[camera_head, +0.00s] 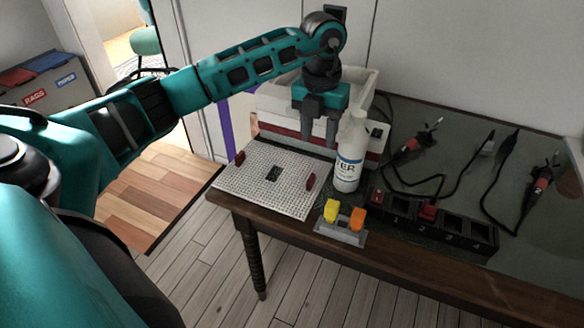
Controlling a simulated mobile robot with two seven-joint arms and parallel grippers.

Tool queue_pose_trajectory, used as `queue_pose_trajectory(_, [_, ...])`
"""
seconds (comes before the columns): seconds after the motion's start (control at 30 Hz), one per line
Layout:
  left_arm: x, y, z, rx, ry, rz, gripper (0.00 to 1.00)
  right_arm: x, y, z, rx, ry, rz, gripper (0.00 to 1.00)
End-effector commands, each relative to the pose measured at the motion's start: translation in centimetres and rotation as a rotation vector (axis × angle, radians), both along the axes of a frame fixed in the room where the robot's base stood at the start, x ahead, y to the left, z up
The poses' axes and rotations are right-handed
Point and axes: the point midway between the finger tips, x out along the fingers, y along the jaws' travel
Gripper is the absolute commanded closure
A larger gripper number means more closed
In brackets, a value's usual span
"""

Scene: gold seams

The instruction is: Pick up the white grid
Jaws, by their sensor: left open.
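The white grid (250,186) is a flat, fine-holed panel lying at the left end of the dark table. It has a small dark rectangle near its middle and a dark red piece (310,182) at its right side, with another (240,158) at its upper left. My left gripper (318,140) points down, open and empty, above and behind the grid's far right corner, in front of the white bin and just left of the white bottle. It does not touch the grid as far as I can see. My right gripper is not in view.
A white bottle (349,160) stands right of the grid. A white bin (366,92) is behind it. A grey holder (340,234) with yellow and orange blocks is at the front edge. A black slotted tray (455,232) and cabled tools (415,143) lie to the right.

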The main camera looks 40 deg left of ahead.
Motion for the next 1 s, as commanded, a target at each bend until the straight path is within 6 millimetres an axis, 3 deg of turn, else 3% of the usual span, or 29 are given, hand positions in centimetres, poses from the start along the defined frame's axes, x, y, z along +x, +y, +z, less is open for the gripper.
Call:
queue_pose_trajectory(0.13, [0.0, 1.1, -0.8, 0.043, 0.007, 0.023, 0.57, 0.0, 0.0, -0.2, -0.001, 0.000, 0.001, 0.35])
queue_pose_trajectory(0.4, [0.0, 1.0, -5.8, 0.038, 0.007, 0.020, 0.57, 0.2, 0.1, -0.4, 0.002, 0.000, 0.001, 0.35])
queue_pose_trajectory(0.73, [-0.1, 1.0, -8.2, 0.037, 0.005, 0.018, 0.57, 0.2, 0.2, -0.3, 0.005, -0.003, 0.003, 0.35])
queue_pose_trajectory(1.0, [-0.3, 1.3, -12.1, 0.035, 0.005, 0.018, 0.57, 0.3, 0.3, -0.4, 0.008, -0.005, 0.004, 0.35])
